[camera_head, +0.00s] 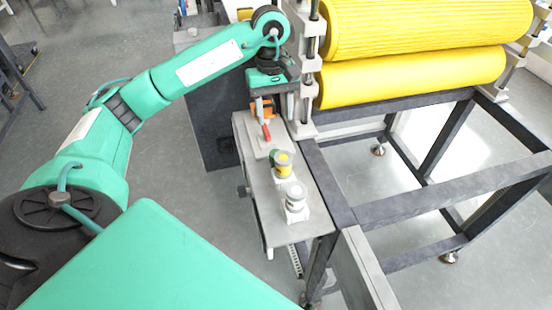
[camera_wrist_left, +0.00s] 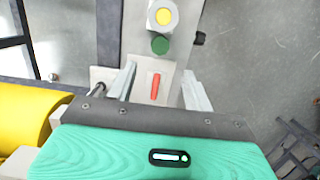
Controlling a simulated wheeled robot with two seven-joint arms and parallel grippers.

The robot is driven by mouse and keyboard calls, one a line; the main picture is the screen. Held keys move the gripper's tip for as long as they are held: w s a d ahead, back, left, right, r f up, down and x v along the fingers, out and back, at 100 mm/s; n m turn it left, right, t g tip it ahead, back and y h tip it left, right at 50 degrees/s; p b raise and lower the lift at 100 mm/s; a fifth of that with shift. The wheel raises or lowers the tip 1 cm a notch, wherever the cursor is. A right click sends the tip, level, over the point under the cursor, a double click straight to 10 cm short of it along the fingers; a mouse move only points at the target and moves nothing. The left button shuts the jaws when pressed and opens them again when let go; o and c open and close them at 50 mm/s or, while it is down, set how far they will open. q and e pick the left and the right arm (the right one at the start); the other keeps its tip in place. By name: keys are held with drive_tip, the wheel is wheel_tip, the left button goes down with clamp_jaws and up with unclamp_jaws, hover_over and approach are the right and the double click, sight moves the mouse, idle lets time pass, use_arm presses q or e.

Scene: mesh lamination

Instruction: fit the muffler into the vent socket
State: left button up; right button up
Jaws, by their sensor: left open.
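My left gripper (camera_head: 270,110) is open above the far end of a narrow grey bench plate. In the left wrist view its two fingers (camera_wrist_left: 158,88) stand apart, with a small red bar (camera_wrist_left: 155,86) showing between them. The red bar (camera_head: 266,132) lies at the near side of the gripper in the head view. A yellow-topped fitting (camera_head: 284,159) with a green part stands nearer on the plate, and a white round fitting (camera_head: 294,193) stands nearest. I cannot tell for certain which is the muffler and which the vent socket. My right gripper is not in view.
The grey plate (camera_head: 262,205) runs along the left side of a dark frame (camera_head: 440,198). Large yellow rollers (camera_head: 415,80) and their upright posts stand right of my left gripper. Open floor (camera_head: 180,165) lies left of the bench.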

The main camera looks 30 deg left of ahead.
use_arm(q)
drive_tip(key=b, duration=0.1)
hover_over(276, 153)
wheel_tip(276, 153, down, 8)
drive_tip(key=shift+a+r+p, duration=0.1)
drive_tip(key=shift+p, duration=0.25)
wheel_tip(276, 153, down, 5)
drive_tip(key=shift+r+p, duration=0.15)
drive_tip(key=shift+p, duration=0.5)
drive_tip(key=shift+s+f, duration=0.1)
drive_tip(key=shift+f, duration=0.25)
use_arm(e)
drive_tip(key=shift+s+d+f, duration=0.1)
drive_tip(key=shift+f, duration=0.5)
use_arm(q)
drive_tip(key=c, duration=1.1)
clamp_jaws()
drive_tip(key=shift+r, duration=0.15)
